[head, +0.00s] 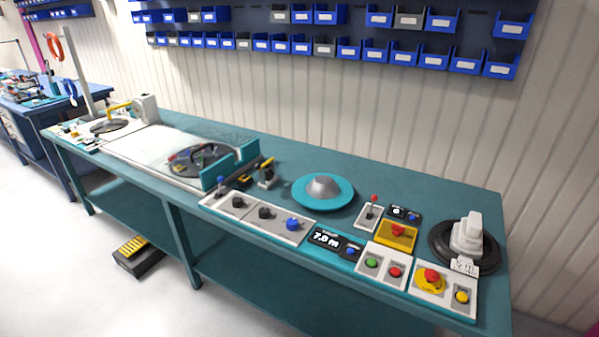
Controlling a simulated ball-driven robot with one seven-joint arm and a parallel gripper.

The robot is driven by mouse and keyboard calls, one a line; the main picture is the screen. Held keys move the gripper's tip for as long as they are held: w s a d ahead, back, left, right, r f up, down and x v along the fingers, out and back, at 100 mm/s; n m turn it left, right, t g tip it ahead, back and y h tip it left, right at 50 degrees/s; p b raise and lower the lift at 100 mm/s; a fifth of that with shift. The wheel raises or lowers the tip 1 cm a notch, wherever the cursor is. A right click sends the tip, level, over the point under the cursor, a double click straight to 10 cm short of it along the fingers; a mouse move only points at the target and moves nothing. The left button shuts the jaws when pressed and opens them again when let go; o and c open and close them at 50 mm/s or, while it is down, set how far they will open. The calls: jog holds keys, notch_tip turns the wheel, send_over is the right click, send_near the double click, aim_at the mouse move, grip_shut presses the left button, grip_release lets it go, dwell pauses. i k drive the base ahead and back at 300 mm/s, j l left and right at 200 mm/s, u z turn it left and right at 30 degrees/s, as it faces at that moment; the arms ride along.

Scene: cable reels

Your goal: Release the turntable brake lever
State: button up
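A teal round disc with a grey cone at its centre, which looks like the turntable (342,200), lies on the long teal bench (420,190). Just to its right, a small lever with a red knob (374,199) stands roughly upright on a white plate (367,218). Another lever with a blue knob (221,180) stands at the left end of the white knob panel (252,230). No readable label shows which lever is the brake. My gripper is not in view.
Along the bench front are black and blue knobs, a display (331,240) reading about 7.8 m, green and red buttons, and a red emergency button (432,276). A black disc with a white block (467,235) sits at the right end. Blue bins hang behind.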

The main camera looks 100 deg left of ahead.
aim_at(373, 197)
jog(key=u, duration=2.05)
jog(key=i+z, duration=0.35)
jog(key=i, duration=0.5)
